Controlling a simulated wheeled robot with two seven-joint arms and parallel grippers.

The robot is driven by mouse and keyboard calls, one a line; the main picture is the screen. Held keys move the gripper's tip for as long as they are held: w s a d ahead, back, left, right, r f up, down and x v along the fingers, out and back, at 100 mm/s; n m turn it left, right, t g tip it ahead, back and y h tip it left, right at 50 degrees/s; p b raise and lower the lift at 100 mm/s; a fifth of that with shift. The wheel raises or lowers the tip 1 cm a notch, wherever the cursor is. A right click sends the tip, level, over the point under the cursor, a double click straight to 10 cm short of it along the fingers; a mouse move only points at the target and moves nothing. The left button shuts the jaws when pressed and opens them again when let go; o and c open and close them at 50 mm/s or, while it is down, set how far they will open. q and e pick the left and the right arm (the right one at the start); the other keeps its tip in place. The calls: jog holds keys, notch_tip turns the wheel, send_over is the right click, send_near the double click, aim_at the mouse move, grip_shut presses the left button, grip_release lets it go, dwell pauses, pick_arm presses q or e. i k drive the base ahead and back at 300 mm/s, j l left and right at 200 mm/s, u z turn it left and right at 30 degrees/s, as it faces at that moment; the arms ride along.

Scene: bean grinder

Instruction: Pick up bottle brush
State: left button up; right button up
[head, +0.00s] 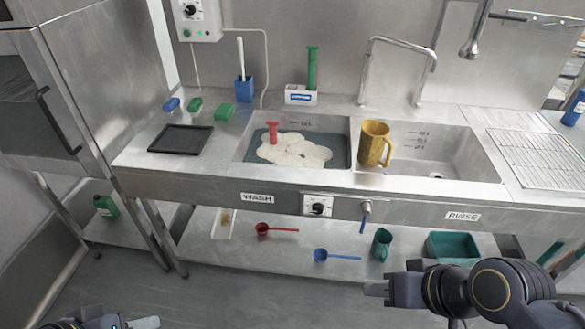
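A white handle (240,55) stands upright in a blue holder (244,89) at the back left of the steel counter. A green upright handle (312,68) stands at a white box (300,95) behind the wash basin. A red handle (272,131) sticks up from the foamy wash basin. I cannot tell which of these is the bottle brush, as no bristles show. My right gripper (376,290) is low in front of the counter, away from all three. My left gripper (144,322) only just shows at the bottom edge. Neither visibly holds anything; their finger openings are unclear.
A yellow jug (375,143) stands at the divider between the basins. A black tray (181,139), blue and green sponges (195,107) lie on the left counter. The lower shelf holds red and blue scoops (321,255), a green mug (381,244) and a green bin (455,248).

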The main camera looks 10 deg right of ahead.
aim_at(239, 42)
jog(key=i+j+u, duration=0.1)
jog(key=i+j, duration=0.15)
jog(key=i, duration=0.15)
jog(key=i+j+u, duration=0.15)
jog(key=i, duration=0.25)
jog(key=i+j+u, duration=0.1)
jog(key=i+j, duration=0.2)
jog(key=i+j+u, duration=0.15)
jog(key=i, duration=0.35)
